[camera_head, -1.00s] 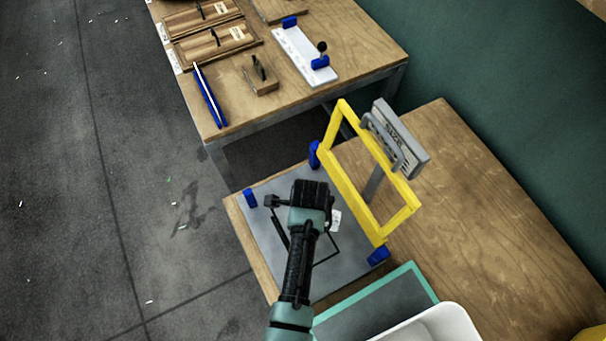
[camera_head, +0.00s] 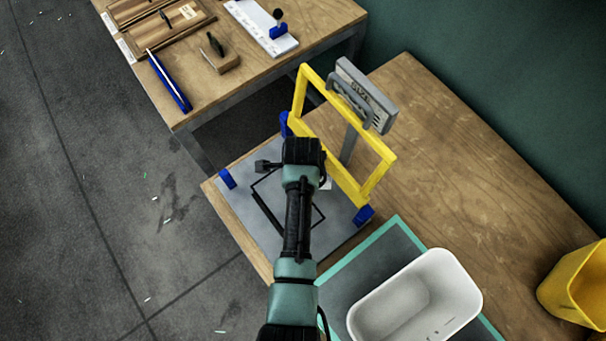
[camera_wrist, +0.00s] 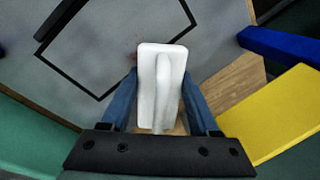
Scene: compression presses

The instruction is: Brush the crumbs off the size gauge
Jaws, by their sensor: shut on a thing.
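The size gauge is a grey plate (camera_head: 238,205) with a black outlined square, blue end blocks and a tilted yellow frame (camera_head: 345,180) at its far right side. A grey "SIZE" sign (camera_head: 364,95) stands behind the frame. My gripper (camera_wrist: 160,108) is shut on a white handled thing (camera_wrist: 150,58), probably a brush, over the plate near the outline's corner. Its working end is hidden beneath it, so contact with the plate cannot be told. In the head view my wrist hides most of it. A faint reddish spot (camera_wrist: 132,57) shows beside it; crumbs are too small to make out.
A white tub (camera_head: 400,310) stands on a teal-edged mat (camera_head: 388,243) in front. A yellow bin (camera_head: 580,285) is at the far right. The yellow frame rises close beside my gripper. A second table (camera_head: 225,95) with boards and tools stands behind; the bench right is bare.

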